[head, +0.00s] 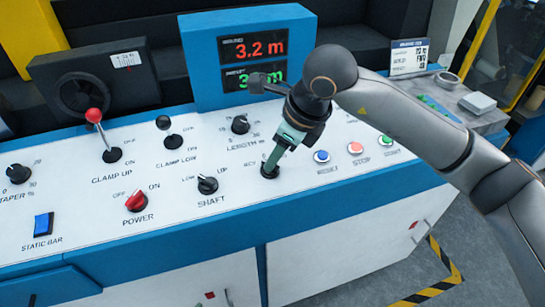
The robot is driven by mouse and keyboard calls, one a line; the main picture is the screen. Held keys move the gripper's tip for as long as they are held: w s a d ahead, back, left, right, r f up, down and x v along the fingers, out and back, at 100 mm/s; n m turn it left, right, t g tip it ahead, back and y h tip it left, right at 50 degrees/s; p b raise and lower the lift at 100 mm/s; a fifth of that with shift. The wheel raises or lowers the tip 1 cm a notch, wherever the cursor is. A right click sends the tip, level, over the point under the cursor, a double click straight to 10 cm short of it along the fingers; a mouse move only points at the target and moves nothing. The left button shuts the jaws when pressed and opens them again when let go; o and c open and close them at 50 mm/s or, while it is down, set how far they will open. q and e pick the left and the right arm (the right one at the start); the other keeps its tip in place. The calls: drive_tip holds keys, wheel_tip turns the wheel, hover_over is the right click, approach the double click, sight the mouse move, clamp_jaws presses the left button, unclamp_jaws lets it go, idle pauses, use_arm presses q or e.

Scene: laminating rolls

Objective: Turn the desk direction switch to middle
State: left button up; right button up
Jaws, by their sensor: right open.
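The direction switch (269,173) is a dark round control on the white desk panel, just right of a label that seems to read REV. Its upper part is hidden behind my fingers, so its setting cannot be told. My right gripper (273,163) reaches down from the upper right with its teal fingers at the switch. It is open; whether the fingers touch the knob or are around it cannot be told. My left gripper is not in view.
The shaft knob (207,185) and length knob (240,124) are close by on the left. Blue (321,157), red (355,148) and green (385,141) buttons sit to the right. A red-tipped clamp lever (95,116) stands upright at left. A blue display housing (204,64) rises behind.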

drive_tip(key=shift+x, duration=1.65)
clamp_jaws()
